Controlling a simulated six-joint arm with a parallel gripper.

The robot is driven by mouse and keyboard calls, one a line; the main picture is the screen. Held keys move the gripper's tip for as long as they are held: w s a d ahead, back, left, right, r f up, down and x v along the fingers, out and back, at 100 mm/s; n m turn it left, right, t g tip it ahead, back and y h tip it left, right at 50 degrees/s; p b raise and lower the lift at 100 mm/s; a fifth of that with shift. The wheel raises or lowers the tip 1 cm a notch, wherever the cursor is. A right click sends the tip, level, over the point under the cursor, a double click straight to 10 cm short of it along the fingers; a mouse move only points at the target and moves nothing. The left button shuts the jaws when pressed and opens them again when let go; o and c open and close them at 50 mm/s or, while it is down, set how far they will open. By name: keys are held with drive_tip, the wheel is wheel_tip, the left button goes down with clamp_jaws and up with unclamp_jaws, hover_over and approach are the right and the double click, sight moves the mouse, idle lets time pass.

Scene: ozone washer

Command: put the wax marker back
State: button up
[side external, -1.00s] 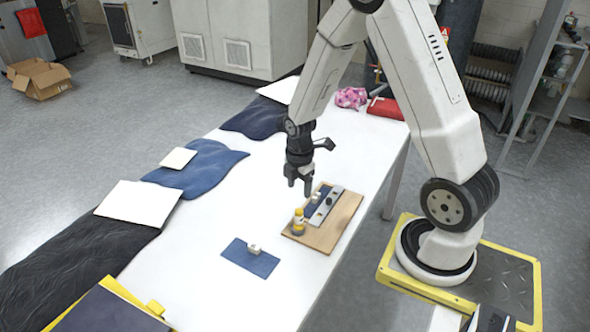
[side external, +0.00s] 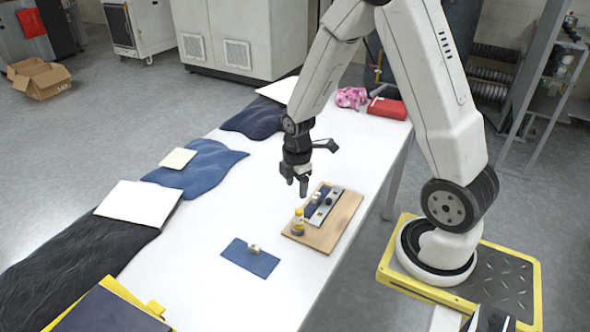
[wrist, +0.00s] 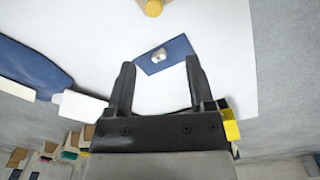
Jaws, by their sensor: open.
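My gripper (side external: 296,183) is open and empty, above the table to the left of a wooden board (side external: 318,240). A small pale block-like piece (side external: 254,248) lies on a blue cloth patch (side external: 236,256). In the wrist view this piece (wrist: 158,55) and patch (wrist: 178,47) appear between and beyond my open fingers (wrist: 160,66). Another small pale piece (side external: 316,198) lies on the board. I cannot tell which of these small pieces, if either, is the wax marker.
A yellow-capped bottle (side external: 298,222) and a grey metal bar (side external: 327,206) are on the board. Blue fabric (side external: 205,168) and white sheets (side external: 140,203) lie along the table's left edge. A red case (side external: 387,108) and pink cloth (side external: 351,97) are at the far end.

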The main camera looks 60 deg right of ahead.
drive_tip(key=s+a+r+m+t, duration=0.1)
drive_tip(key=s+a+r+m, duration=0.1)
drive_tip(key=a+m, duration=0.3)
drive_tip(key=s+a+r+m+t, duration=0.1)
drive_tip(key=s+a+r+m, duration=0.2)
drive_tip(key=a+r+m, duration=0.2)
drive_tip(key=m, duration=0.3)
drive_tip(key=shift+s+a+r, duration=0.3)
drive_tip(key=shift+s+a, duration=0.05)
